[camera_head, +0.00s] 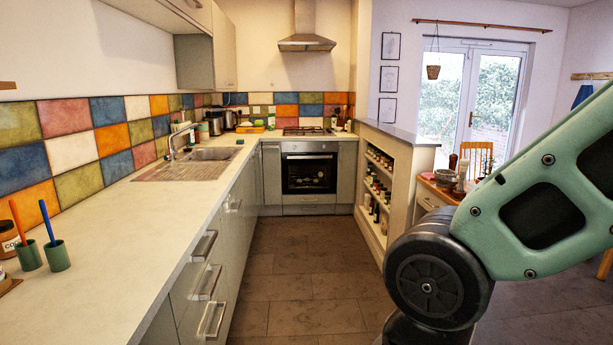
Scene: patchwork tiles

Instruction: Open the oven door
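The oven (309,172) is built into the cabinets at the far end of the kitchen, under the hob. It has a dark glass door and a silver panel above. A pale bar handle (309,156) runs along the top of the door, and the door looks shut. My arm fills the right foreground, green with a dark round joint. The end of my arm is out of frame, so my gripper is not seen. My arm is far from the oven.
A long worktop (130,220) with a sink (212,154) and drawers runs along the left. Open shelving (375,190) with jars stands on the right before the oven. The tiled floor (305,250) between them is clear. A small table (434,192) stands further right.

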